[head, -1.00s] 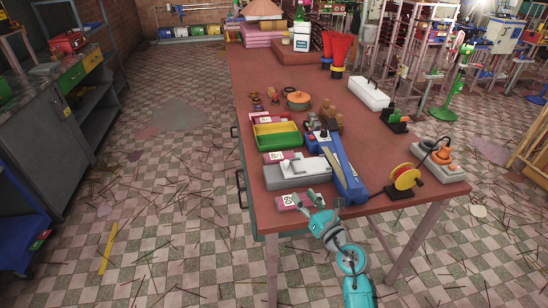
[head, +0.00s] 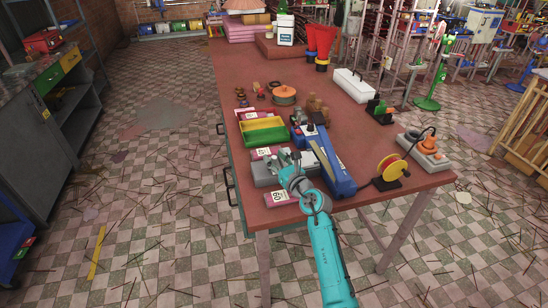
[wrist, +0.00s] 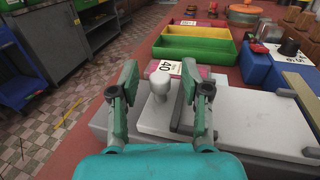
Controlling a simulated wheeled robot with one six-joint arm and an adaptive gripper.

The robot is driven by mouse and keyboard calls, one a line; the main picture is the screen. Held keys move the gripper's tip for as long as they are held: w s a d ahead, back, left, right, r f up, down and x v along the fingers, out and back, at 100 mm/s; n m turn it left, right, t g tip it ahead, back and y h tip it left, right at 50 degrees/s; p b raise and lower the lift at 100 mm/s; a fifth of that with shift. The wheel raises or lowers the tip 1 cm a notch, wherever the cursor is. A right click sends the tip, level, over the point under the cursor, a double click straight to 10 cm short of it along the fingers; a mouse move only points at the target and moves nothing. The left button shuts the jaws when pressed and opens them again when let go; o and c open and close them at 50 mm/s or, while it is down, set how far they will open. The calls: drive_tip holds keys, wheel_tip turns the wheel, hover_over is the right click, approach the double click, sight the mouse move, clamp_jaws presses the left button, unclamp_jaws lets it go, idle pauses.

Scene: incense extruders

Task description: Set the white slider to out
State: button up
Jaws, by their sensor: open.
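A grey box with a pale white-grey slider plate (wrist: 245,115) lies at the front of the table. A light rounded knob (wrist: 159,86) stands up at its left part, and a dark bar crosses it just right of the knob. In the head view the grey box (head: 262,175) is partly hidden by my arm. My gripper (wrist: 160,76) is open, with one finger on each side of the knob. The right finger is close to the dark bar. Contact with the knob cannot be told.
A blue device (head: 335,168) stands close to the right of the grey box. Green and yellow trays (head: 264,131) lie behind it. A tag card marked 40 (wrist: 166,68) is just beyond the knob. A yellow reel (head: 392,167) stands further right.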

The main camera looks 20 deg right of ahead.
drive_tip(key=shift+w+a, duration=0.15)
drive_tip(key=shift+w, duration=0.35)
clamp_jaws()
